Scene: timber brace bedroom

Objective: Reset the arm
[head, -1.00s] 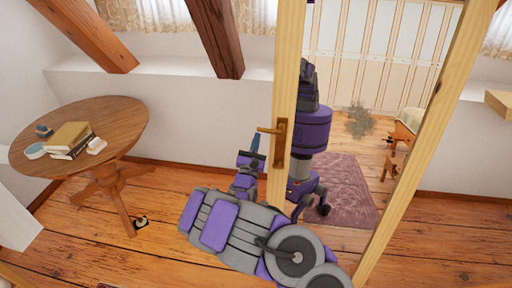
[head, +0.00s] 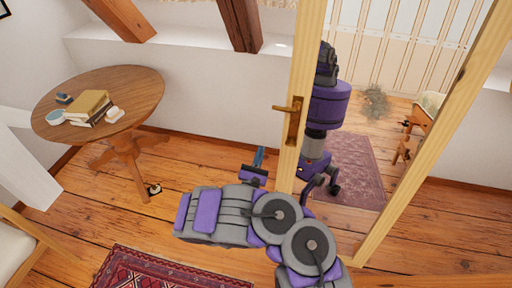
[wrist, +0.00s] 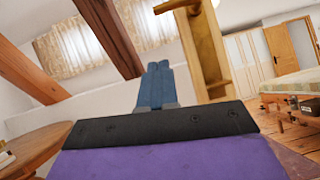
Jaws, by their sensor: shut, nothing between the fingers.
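My gripper (head: 260,158) shows beyond my purple and grey arm in the head view, low and just left of a wood-framed door. Its blue fingers (wrist: 155,86) point forward in the wrist view, closed together with nothing between them. My arm is bent across the lower middle of the head view. The door (head: 302,70) has a pale wooden frame and a brass handle (head: 293,116). Its panel appears to mirror my body. The door frame also stands just right of the fingers in the wrist view (wrist: 205,50); I cannot tell the exact gap.
A round wooden table (head: 140,90) with books (head: 88,106) and small items stands left. A red patterned rug (head: 150,270) lies at the front. A dark timber brace (head: 240,25) slopes at the back wall. A bed (wrist: 285,85) is at right. Floor between table and door is clear.

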